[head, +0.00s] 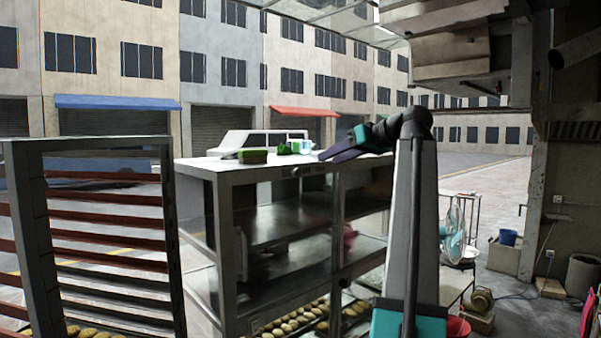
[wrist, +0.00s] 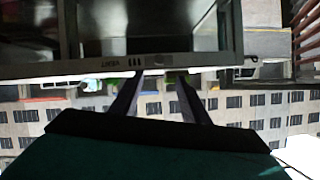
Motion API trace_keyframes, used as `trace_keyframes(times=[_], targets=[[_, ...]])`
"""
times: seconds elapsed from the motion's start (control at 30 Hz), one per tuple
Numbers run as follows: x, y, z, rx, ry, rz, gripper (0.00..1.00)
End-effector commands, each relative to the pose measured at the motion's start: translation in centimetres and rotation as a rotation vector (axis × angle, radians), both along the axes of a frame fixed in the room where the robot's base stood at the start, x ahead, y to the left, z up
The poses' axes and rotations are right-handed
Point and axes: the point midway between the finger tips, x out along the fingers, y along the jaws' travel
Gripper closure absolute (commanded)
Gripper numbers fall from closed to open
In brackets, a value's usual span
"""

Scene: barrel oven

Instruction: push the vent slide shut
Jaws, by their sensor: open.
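The vent is on the top front rail of the metal cabinet (head: 228,176). In the head view, its dark slots (head: 297,171) and small label show just under the white top. In the upside-down wrist view, the vent slots (wrist: 135,60) show as several short dark marks beside a label (wrist: 111,64). A small round dark spot beside them may be the slide's knob; I cannot tell how far the slide stands. My gripper (head: 323,157) is at the cabinet's top front edge. In the wrist view, its two fingers (wrist: 160,74) are spread and empty, pointing at the rail; contact is unclear.
A green box (head: 253,156), a green item (head: 289,148) and a light cup (head: 306,147) are on the cabinet top. A slatted rack (head: 105,240) stands at left. Trays of round baked goods (head: 290,323) are below. A fan (head: 454,235) stands at right.

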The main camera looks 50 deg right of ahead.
Motion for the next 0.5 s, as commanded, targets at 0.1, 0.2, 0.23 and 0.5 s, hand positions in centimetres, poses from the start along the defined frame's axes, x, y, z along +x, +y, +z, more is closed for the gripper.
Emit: trace_keyframes(times=[0.1, 0.2, 0.23, 0.5], targets=[[0.3, -0.1, -0.1, 0.001, 0.000, -0.001, 0.58], [1.0, -0.2, -0.4, 0.001, 0.000, -0.002, 0.58], [1.2, -0.2, -0.5, 0.001, 0.000, -0.002, 0.58], [4.5, -0.2, -1.7, 0.002, 0.000, -0.002, 0.58]])
